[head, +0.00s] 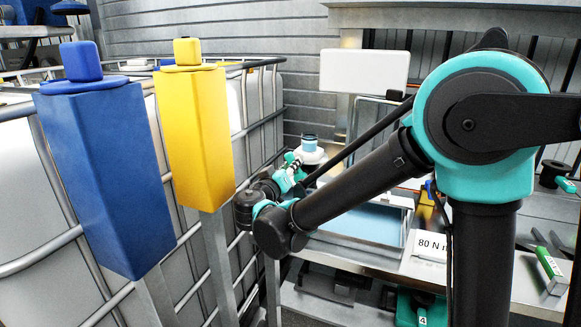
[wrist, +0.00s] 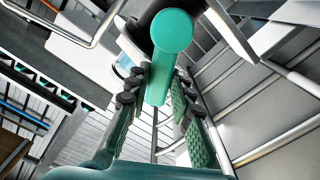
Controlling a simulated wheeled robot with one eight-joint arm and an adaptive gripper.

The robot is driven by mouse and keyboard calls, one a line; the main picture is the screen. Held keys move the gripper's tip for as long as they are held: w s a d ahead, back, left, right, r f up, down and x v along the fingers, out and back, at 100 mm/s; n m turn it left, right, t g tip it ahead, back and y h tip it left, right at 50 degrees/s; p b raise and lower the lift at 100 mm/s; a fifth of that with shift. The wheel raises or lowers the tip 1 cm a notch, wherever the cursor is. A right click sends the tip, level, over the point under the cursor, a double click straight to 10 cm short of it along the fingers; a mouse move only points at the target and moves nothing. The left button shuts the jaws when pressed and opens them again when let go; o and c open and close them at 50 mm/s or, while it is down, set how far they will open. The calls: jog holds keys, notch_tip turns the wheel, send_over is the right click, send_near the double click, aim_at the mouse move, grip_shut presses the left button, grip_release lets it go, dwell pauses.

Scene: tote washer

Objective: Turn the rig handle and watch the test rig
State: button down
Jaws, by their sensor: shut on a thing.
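In the wrist view a green handle with a rounded end (wrist: 173,34), which I take as the rig handle, stands between the two fingers. My gripper (wrist: 163,92) is shut on it, with a finger against each side. In the head view my gripper (head: 291,174) is at the far end of my arm, beside a white fitting with a blue top (head: 309,143). The handle is too small and hidden there to make out. Behind is a blank white panel (head: 365,72) above a clear-walled tank with a blue floor (head: 367,222), which may be the test rig. My arm hides part of it.
A blue post box (head: 105,180) and a yellow one (head: 195,138) stand at left, before caged white containers (head: 25,190). Pipes of the cage run close to my gripper.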

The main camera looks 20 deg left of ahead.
jog(key=c, duration=1.3)
grip_release()
jog(key=s, duration=0.8)
jog(key=s+a, duration=0.1)
jog(key=s, duration=0.3)
jog(key=shift+c, duration=0.6)
